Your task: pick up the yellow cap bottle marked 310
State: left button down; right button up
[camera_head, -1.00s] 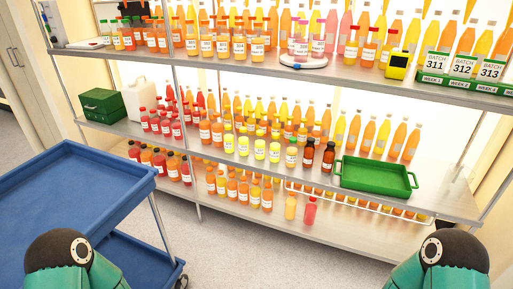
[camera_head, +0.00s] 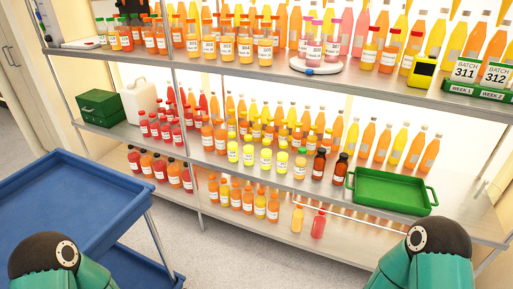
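Small bottles of yellow juice (camera_head: 266,158) stand in a row on the middle shelf (camera_head: 330,194), some seemingly with yellow caps. Other small labelled bottles (camera_head: 245,50) stand on the top shelf, and orange ones (camera_head: 248,198) on the bottom shelf. The label numbers are too small to read, so I cannot tell which bottle is 310. Only parts of my two arms show at the bottom left and bottom right. Both grippers are out of view.
A blue cart (camera_head: 60,205) stands at the left, in front of the shelves. A green tray (camera_head: 392,192) sits at the middle shelf's right, and a green box (camera_head: 101,108) and white jug (camera_head: 139,102) at its left. Floor (camera_head: 235,255) is clear between cart and shelves.

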aim_at(266, 150)
jog(key=u, duration=0.05)
jog(key=i, duration=1.35)
jog(key=z, duration=0.35)
